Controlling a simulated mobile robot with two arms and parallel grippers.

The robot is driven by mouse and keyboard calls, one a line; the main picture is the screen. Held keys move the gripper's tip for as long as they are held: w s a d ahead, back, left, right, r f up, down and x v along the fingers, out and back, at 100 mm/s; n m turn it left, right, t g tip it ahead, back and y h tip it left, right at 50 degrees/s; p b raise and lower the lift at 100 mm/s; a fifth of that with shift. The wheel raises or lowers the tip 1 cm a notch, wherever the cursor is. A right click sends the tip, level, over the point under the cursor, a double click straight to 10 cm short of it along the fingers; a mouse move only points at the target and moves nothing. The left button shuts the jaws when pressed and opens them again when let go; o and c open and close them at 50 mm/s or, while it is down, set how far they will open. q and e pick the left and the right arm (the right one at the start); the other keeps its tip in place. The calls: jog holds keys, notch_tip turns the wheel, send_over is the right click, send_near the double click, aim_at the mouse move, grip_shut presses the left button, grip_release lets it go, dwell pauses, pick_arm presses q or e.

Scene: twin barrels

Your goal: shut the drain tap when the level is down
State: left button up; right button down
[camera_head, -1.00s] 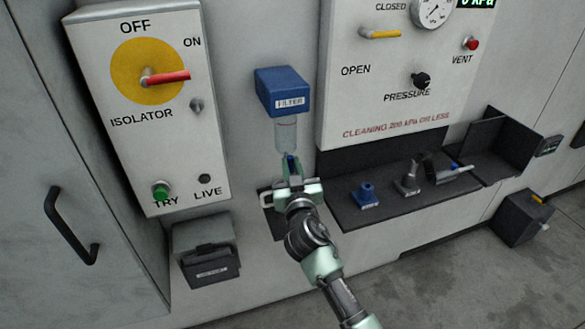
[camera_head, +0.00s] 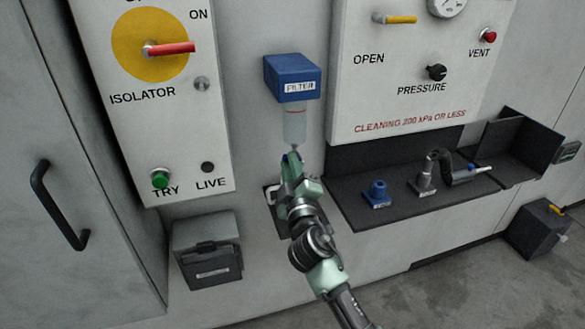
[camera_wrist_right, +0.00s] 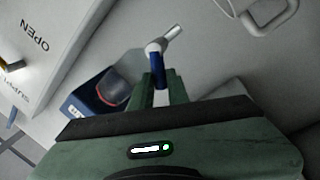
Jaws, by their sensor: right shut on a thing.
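The blue filter (camera_head: 292,80) with its clear bowl (camera_head: 294,124) is on the wall in the head view; it also shows in the wrist view (camera_wrist_right: 76,108), with the bowl (camera_wrist_right: 112,88) at its end. A pale metal drain tap (camera_wrist_right: 168,40) with a blue lever (camera_wrist_right: 158,68) shows in the wrist view. My right gripper (camera_wrist_right: 160,88) is shut on the blue lever; in the head view the gripper (camera_head: 290,168) is just below the bowl and hides most of the tap. I cannot tell the liquid level. My left gripper is not in view.
An isolator box (camera_head: 165,100) is left of the filter. A pressure panel (camera_head: 400,100) is to the right, above a dark shelf (camera_head: 400,210) with a blue fitting (camera_head: 378,193) and a metal nozzle tool (camera_head: 424,180). A grey box (camera_head: 207,250) is at lower left.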

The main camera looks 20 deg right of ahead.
jog(key=shift+a+f+n+y+b, duration=0.15)
jog(key=shift+f+n+y, duration=0.25)
jog(key=shift+n, duration=0.95)
jog(key=shift+f+n+y+b, duration=0.25)
jog(key=shift+f+n+y, duration=0.15)
jog(key=shift+n, duration=1)
jog(key=shift+a+f+n+y+b, duration=0.1)
jog(key=shift+f+n+y+b, duration=0.2)
jog(key=shift+n, duration=1.05)
jog(key=shift+f, duration=0.2)
jog(key=c, duration=1.4)
grip_release()
jog(key=shift+o, duration=0.2)
jog(key=shift+r, duration=0.1)
jog(key=shift+s, duration=0.1)
jog(key=s+f+b, duration=0.1)
jog(key=s, duration=0.6)
jog(key=shift+s+d+f, duration=0.15)
jog(key=shift+s+f, duration=0.1)
jog(key=shift+s, duration=0.05)
